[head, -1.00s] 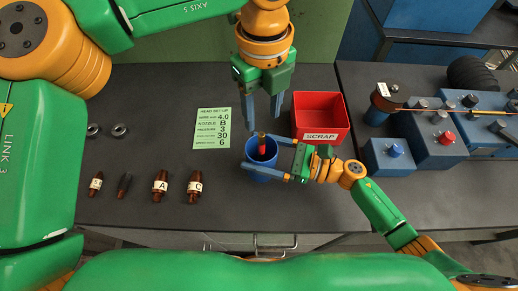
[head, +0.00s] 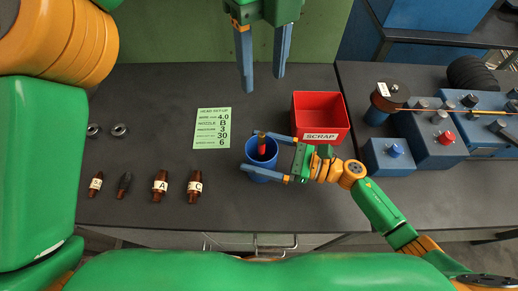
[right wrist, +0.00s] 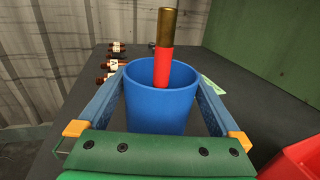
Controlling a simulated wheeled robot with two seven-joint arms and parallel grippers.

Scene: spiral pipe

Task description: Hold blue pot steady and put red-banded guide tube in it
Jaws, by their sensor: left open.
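The blue pot (head: 262,174) stands on the dark bench, left of and in front of the red bin. The guide tube (head: 262,146), with a red band and a brass-coloured end, stands in the pot, leaning slightly. In the right wrist view the tube (right wrist: 166,50) rises above the rim of the pot (right wrist: 158,108). My right gripper (head: 265,157) is shut on the pot, one finger on each side. My left gripper (head: 262,72) is open and empty, raised well above and behind the pot. The tube's lower end is hidden inside the pot.
A red scrap bin (head: 320,124) stands close to the right gripper. A green set-up card (head: 211,128) lies left of the pot. Several brown nozzles (head: 160,186) and two rings (head: 118,130) are at the left. Blue equipment (head: 437,150) fills the right.

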